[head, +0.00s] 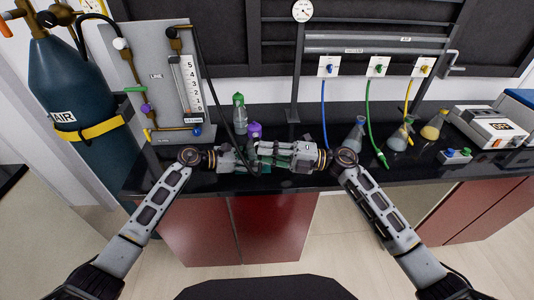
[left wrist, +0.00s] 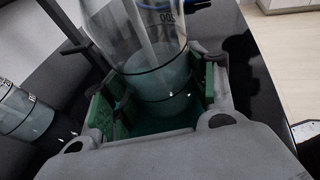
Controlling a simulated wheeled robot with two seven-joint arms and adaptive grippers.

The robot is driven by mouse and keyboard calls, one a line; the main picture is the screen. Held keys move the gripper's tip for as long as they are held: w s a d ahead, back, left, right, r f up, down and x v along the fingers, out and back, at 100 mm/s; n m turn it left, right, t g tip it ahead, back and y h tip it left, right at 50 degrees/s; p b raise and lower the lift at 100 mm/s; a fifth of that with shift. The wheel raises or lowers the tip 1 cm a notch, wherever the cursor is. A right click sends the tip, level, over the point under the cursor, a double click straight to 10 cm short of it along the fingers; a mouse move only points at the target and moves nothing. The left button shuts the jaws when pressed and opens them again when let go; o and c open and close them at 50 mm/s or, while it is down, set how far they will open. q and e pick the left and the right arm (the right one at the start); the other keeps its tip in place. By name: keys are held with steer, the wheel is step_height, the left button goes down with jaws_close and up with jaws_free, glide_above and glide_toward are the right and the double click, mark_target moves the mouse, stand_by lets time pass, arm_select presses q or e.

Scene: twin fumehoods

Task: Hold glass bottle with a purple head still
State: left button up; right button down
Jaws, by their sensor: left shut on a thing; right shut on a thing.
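The glass bottle's purple head (head: 254,131) shows just behind my two grippers in the head view. Its body is mostly hidden there. In the left wrist view, a clear glass bottle (left wrist: 160,75) with dark graduation lines and bluish-green liquid stands between the green-padded fingers. My left gripper (head: 244,158) is shut around this glass body. My right gripper (head: 262,153) comes in from the right, its fingertips close to the left gripper's. It is shut at the same bottle, but its exact contact is hidden.
A green-topped bottle (head: 239,113) stands just behind. A panel with a flow gauge (head: 187,85) and a blue gas cylinder (head: 80,110) are at left. Flasks (head: 398,136) and a white device (head: 490,125) stand at right. Coloured hoses hang above the black counter (head: 300,185).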

arm_select(q)
steer(key=shift+s, duration=0.1)
arm_select(e)
steer(key=shift+w, duration=1.15)
stand_by(2.5)
steer(key=c, duration=1.3)
jaws_free()
steer(key=shift+a, duration=0.1)
steer(key=shift+o, duration=0.2)
steer(key=s+d+f, duration=0.1)
steer(key=d, duration=1.1)
steer(key=shift+s, duration=0.3)
steer(key=shift+f, duration=0.1)
arm_select(q)
steer(key=o, duration=0.9)
steer(key=shift+c, duration=0.2)
arm_select(e)
steer(key=shift+a, duration=0.1)
arm_select(q)
steer(key=shift+a, duration=0.1)
